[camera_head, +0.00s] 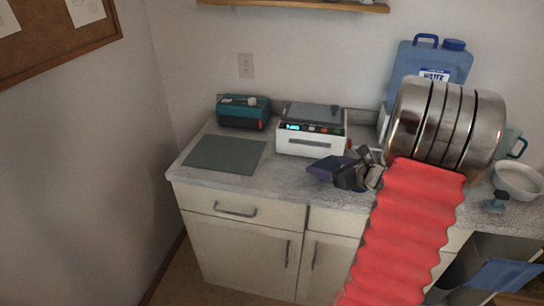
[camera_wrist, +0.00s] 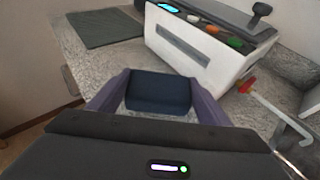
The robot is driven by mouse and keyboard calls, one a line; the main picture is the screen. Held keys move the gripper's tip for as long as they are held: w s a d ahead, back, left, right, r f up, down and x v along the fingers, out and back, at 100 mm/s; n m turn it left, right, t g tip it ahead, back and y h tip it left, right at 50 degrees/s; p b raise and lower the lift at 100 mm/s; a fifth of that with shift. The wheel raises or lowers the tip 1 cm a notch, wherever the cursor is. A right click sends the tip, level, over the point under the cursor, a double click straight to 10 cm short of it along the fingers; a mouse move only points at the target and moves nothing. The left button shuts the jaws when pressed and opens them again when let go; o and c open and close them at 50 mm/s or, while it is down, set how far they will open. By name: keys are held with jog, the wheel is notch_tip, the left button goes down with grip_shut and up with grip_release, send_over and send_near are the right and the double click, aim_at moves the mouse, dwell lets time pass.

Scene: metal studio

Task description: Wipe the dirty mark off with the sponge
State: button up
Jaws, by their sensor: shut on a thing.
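My gripper (camera_head: 330,170) is over the grey countertop, in front of the white device. In the wrist view its purple fingers (camera_wrist: 158,98) are shut on a dark blue block, which looks like the sponge (camera_wrist: 160,91). The sponge is hard to tell from the fingers in the head view. Whether it touches the countertop is unclear. I cannot make out a dirty mark in either view; my gripper and arm cover part of the counter.
A flat grey-green mat (camera_head: 225,154) lies left of my gripper, also in the wrist view (camera_wrist: 104,28). The white device (camera_head: 311,139) stands close behind my gripper. A teal box (camera_head: 243,112) and a blue water jug (camera_head: 432,62) stand at the back. A white bowl (camera_head: 519,181) is far right.

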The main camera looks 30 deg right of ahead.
jog(key=shift+r, duration=2.3)
